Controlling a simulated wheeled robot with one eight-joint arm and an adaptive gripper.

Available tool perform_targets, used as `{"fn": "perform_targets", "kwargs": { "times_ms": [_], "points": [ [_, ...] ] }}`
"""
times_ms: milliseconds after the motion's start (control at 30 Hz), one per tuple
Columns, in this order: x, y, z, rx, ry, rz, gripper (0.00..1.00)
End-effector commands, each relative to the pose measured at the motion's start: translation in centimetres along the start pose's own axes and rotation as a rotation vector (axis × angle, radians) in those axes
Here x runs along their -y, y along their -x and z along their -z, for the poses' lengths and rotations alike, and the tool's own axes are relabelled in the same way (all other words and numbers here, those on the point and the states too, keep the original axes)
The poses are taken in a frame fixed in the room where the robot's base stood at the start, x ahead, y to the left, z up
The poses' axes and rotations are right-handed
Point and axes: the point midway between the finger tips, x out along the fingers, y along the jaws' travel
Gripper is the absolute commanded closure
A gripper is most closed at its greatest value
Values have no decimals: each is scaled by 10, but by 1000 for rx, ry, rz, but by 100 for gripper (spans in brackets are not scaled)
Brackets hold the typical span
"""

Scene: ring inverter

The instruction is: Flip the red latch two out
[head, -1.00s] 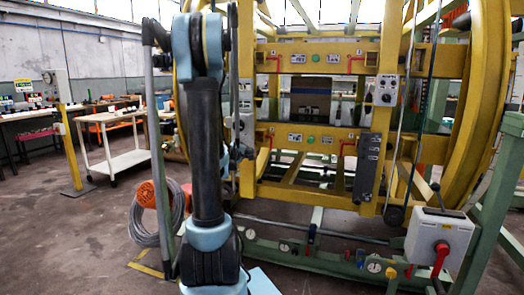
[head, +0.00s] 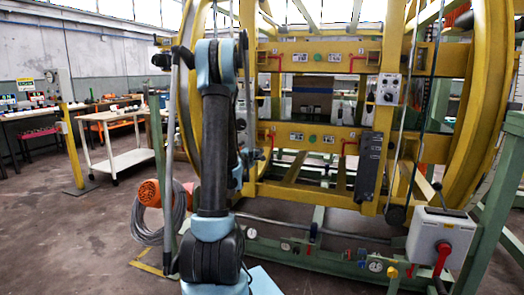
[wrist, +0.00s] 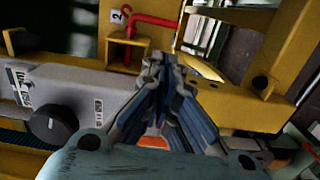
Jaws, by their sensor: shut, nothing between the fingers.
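A red latch (wrist: 150,20) shows in the wrist view beside a white tag marked 2, on a yellow bracket. Its bar runs rightwards from a bend at the left, and a red stem goes down into the bracket. My gripper (wrist: 160,62) is shut and empty; its fingertips appear just below and right of the latch's bend, and I cannot tell whether they touch it. In the head view my arm hides the gripper. Several red latches sit on the yellow beams there, one at upper right (head: 357,60); their numbers are too small to read.
A grey box with a black knob (wrist: 48,122) lies left of my gripper in the wrist view. A yellow beam (wrist: 235,105) is on the right. In the head view, large yellow rings (head: 480,110) and a switch box (head: 440,235) stand right; open floor lies left.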

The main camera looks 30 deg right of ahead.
Motion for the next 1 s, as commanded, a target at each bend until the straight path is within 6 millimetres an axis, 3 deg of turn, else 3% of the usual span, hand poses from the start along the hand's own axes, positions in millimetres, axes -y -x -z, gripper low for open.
{"fn": "perform_targets", "kwargs": {
  "times_ms": [167, 600, 1000],
  "points": [
    [0, -17, 0, 1, 0, 0, 100],
    [0, -84, 0, 1, -1, 0, 100],
    [0, -99, 0, 0, -1, 0, 100]
  ]
}}
